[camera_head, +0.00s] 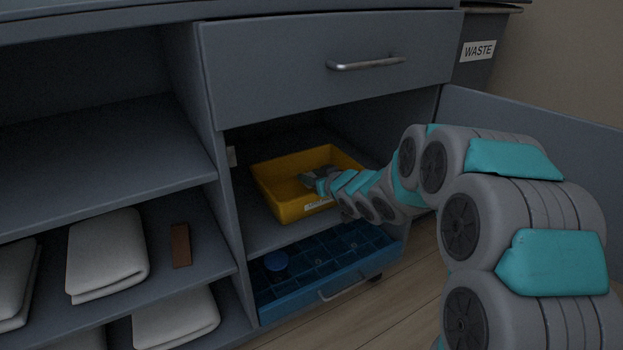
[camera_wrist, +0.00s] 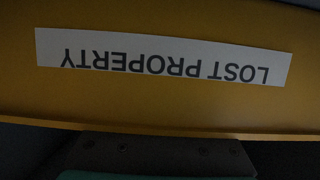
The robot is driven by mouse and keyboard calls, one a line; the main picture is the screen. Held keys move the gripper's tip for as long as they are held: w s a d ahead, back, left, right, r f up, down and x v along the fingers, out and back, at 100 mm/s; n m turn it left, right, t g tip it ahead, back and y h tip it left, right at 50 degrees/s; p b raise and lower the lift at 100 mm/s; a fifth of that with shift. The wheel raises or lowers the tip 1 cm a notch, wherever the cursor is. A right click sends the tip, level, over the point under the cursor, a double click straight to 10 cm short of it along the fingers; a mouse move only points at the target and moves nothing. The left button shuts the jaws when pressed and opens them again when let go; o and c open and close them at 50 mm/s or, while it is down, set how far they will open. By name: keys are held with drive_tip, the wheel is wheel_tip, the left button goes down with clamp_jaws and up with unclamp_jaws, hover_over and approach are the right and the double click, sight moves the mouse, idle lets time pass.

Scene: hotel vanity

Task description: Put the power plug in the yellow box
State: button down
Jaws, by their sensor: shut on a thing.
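The yellow box (camera_head: 283,212) stands on the shelf of the open cabinet, under the closed drawer. In the wrist view its yellow wall (camera_wrist: 150,105) fills most of the picture, with a white LOST PROPERTY label (camera_wrist: 165,58) upside down. My gripper (camera_head: 309,179) reaches in from the right, over the box's front rim, with its fingers at the box's opening. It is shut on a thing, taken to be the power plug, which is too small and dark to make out. In the wrist view only a dark edge of the gripper shows at the bottom.
The closed drawer (camera_head: 300,70) is above and the open door (camera_head: 540,125) is at right. Folded white towels (camera_head: 108,255) and a brown block (camera_head: 181,245) lie on left shelves.

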drive_tip(key=shift+f, duration=0.55)
drive_tip(key=shift+c, duration=2.3)
unclamp_jaws()
drive_tip(key=shift+o, duration=0.2)
drive_tip(key=shift+r, duration=0.2)
drive_tip(key=r+p+v, duration=0.1)
drive_tip(key=p+v, duration=0.1)
drive_tip(key=v, duration=1)
drive_tip(key=s+d+f+m+g+h, duration=0.2)
drive_tip(key=s+d+h, duration=0.2)
drive_tip(key=s+d, duration=0.35)
drive_tip(key=s+d+f+m+g+h, duration=0.2)
drive_tip(key=s+d+f+g+h, duration=0.15)
drive_tip(key=s+d, duration=0.35)
drive_tip(key=s+m+g, duration=0.2)
drive_tip(key=s+g, duration=0.6)
drive_tip(key=s, duration=1.9)
drive_tip(key=shift+s+a+r+m, duration=0.2)
drive_tip(key=shift+s+a+m, duration=0.1)
drive_tip(key=shift+m, duration=0.1)
